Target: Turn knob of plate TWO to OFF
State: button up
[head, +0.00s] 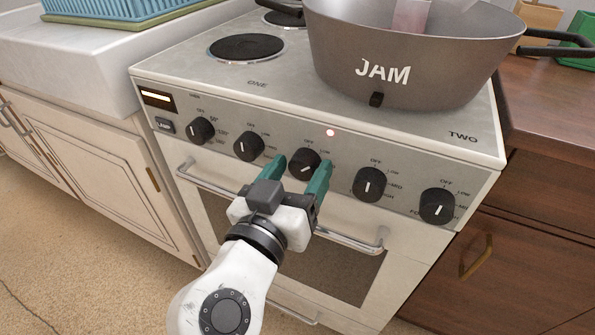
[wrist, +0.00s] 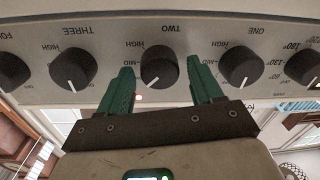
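The knob of plate TWO (head: 304,164) is black and round on the stove's front panel. In the wrist view, which is upside down, this knob (wrist: 159,66) sits under the label TWO. Its white pointer is slanted away from OFF, to the upper right in the head view. My gripper (head: 296,171) is open, its green fingers on either side of the knob. The wrist view shows the gripper (wrist: 160,84) with a gap between each finger and the knob. I cannot tell how far the fingertips reach along it.
A big JAM pan (head: 420,68) stands above the panel, hiding the plate beneath it. Knobs ONE (head: 248,146) and THREE (head: 369,184) flank the fingers closely. The oven handle (head: 352,242) runs below my gripper. A red-ringed bright dot (head: 330,132) shows on the stove's front edge.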

jog(key=c, duration=0.9)
jog(key=shift+r+n+p, duration=0.1)
jog(key=shift+n+p, duration=0.2)
jog(key=shift+p, duration=0.15)
jog(key=shift+r+n+p, duration=0.1)
jog(key=shift+n+p, duration=0.4)
jog(key=shift+p, duration=0.25)
jog(key=n+p, duration=0.2)
jog(key=shift+a+p, duration=0.1)
jog(key=shift+p, duration=0.3)
jog(key=n+p, duration=0.2)
jog(key=shift+n, duration=0.4)
jog(key=shift+a+n+p, duration=0.1)
jog(key=shift+n+p, duration=1)
jog(key=shift+p, duration=0.3)
jog(key=shift+f, duration=0.25)
